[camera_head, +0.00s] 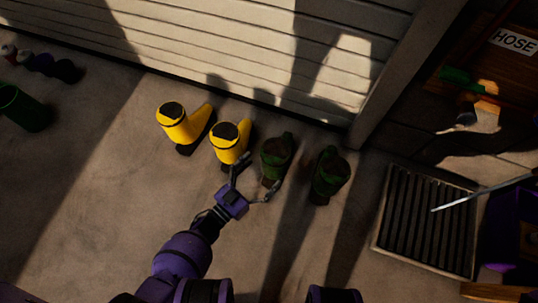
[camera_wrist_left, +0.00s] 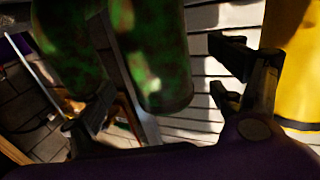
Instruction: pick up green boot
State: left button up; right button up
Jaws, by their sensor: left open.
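Two dark green mottled boots stand on the floor by the shutter door. The nearer green boot (camera_head: 276,158) is just beyond my left gripper (camera_head: 256,176); the other green boot (camera_head: 331,173) is to its right. My left gripper is open and empty, with one finger between the yellow boot and the nearer green boot. In the left wrist view, the nearer green boot (camera_wrist_left: 155,60) shows between the spread fingers (camera_wrist_left: 160,88), and the other green boot (camera_wrist_left: 70,50) is behind the left finger. I cannot tell whether a finger touches a boot. My right gripper is not seen.
Two yellow boots stand to the left, one (camera_head: 229,146) close to my left finger and one (camera_head: 183,124) farther off. The shutter door (camera_head: 220,50) is behind the boots. A floor grate (camera_head: 428,220) lies at right. A dark green bucket (camera_head: 24,108) stands far left.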

aim_at(279, 155)
pick_arm(q)
jog(key=shift+x, duration=1)
jog(key=shift+w+d+r+b, duration=0.1)
jog(key=shift+w+d+b, duration=0.15)
jog(key=shift+b, duration=0.1)
jog(key=b+x, duration=0.2)
jog(key=x, duration=0.2)
jog(key=shift+d, duration=0.15)
jog(key=shift+w+d, duration=0.2)
jog(key=shift+w, duration=0.1)
jog(key=c, duration=2.1)
jog(key=shift+r, duration=0.1)
grip_shut()
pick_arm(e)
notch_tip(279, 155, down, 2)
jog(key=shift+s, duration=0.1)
pick_arm(q)
jog(key=shift+r, duration=0.15)
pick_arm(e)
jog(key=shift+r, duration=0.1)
